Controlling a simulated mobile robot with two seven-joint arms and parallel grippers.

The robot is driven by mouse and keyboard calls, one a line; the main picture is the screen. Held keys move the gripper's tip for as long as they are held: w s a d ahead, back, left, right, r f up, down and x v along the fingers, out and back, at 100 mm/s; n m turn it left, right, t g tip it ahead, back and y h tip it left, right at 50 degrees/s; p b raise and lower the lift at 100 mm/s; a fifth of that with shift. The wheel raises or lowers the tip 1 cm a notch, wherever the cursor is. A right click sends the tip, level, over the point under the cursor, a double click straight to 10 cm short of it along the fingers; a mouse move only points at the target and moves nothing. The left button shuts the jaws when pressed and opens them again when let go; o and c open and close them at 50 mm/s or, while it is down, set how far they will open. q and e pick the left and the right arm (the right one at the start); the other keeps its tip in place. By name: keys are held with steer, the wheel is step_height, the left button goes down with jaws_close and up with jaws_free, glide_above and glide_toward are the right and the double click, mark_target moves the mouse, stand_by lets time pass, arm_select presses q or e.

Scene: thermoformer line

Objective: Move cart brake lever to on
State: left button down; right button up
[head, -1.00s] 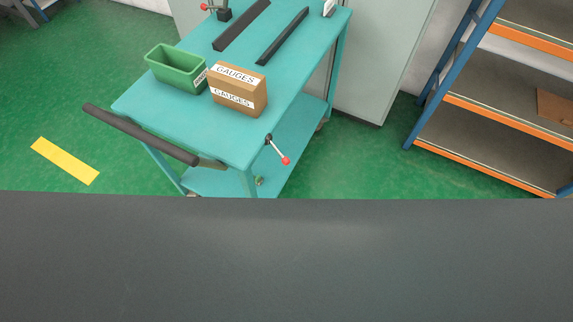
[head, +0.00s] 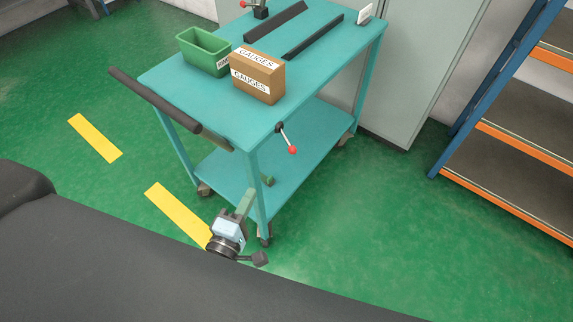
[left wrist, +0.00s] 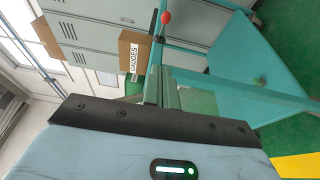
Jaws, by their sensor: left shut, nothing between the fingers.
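The teal cart (head: 215,95) stands ahead of me. A lever with a red ball knob (head: 293,150) and a light rod is mounted at its near right corner and slants down to the right. The knob also shows in the left wrist view (left wrist: 165,18), beyond the fingers. My left gripper (head: 246,198) is shut and empty, low beside the cart's near leg, below and left of the lever and apart from it. In the left wrist view its fingers (left wrist: 162,88) point toward the cart. My right gripper is not in view.
A green bin (head: 203,52) and a gauges box (head: 257,77) stand on the cart top. A black push handle (head: 155,100) juts out at its near end. A second red-knobbed lever (head: 244,4) is at the far end. A shelf rack (head: 510,150) stands right; floor between is clear.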

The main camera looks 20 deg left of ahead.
arm_select(q)
steer(key=p, duration=0.1)
glide_toward(287, 140)
steer(key=w, duration=0.3)
steer(key=shift+w+d+f, duration=0.2)
steer(key=shift+w+d, duration=0.1)
steer(key=shift+d, duration=0.2)
stand_by(0.3)
